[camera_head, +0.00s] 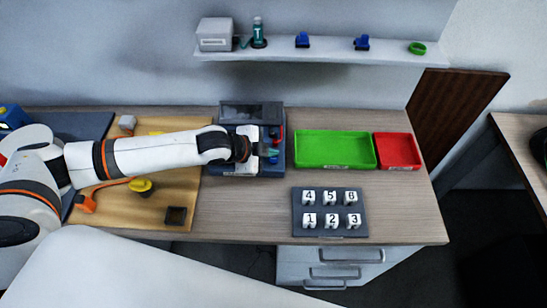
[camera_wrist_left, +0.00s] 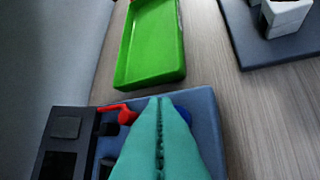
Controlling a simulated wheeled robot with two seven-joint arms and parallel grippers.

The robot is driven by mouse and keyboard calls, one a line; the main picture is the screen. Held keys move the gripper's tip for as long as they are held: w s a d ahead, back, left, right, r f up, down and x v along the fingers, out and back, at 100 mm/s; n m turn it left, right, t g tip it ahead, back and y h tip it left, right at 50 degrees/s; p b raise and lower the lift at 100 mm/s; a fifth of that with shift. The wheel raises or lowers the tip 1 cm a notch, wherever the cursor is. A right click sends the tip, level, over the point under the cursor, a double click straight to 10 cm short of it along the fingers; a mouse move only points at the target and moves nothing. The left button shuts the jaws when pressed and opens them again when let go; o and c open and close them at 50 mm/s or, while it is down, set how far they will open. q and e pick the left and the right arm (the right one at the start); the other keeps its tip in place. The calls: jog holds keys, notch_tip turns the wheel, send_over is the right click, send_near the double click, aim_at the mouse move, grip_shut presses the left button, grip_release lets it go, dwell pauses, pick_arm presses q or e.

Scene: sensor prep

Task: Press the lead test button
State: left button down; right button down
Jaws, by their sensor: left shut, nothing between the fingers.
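The test device is a dark blue-grey base (camera_head: 284,151) with a dark panel (camera_head: 250,113) at its back, standing on the desk. My left arm reaches over it from the left. My left gripper (camera_head: 268,153) is shut and empty over the base. In the left wrist view its teal fingers (camera_wrist_left: 160,125) are together above the base (camera_wrist_left: 205,110). A red part (camera_wrist_left: 125,114) and a blue part (camera_wrist_left: 110,129) show beside the fingertips. I cannot tell which part is the lead test button; the fingers hide some of the base. My right gripper is not in view.
A green tray (camera_head: 334,167) and a red tray (camera_head: 397,166) stand right of the device. A dark rack (camera_head: 331,230) with numbered white blocks is in front. A wooden board (camera_head: 150,212) with a yellow part (camera_head: 140,184) lies left. A shelf (camera_head: 330,54) hangs behind.

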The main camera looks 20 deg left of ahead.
pick_arm(q)
jog(key=shift+f, duration=0.15)
dwell(0.4)
jog(key=shift+f, duration=0.25)
jog(key=shift+f, duration=0.5)
dwell(0.6)
dwell(0.4)
jog(key=shift+r+p, duration=0.9)
jog(key=shift+p, duration=0.1)
notch_tip(320, 180, up, 5)
jog(key=p, duration=0.5)
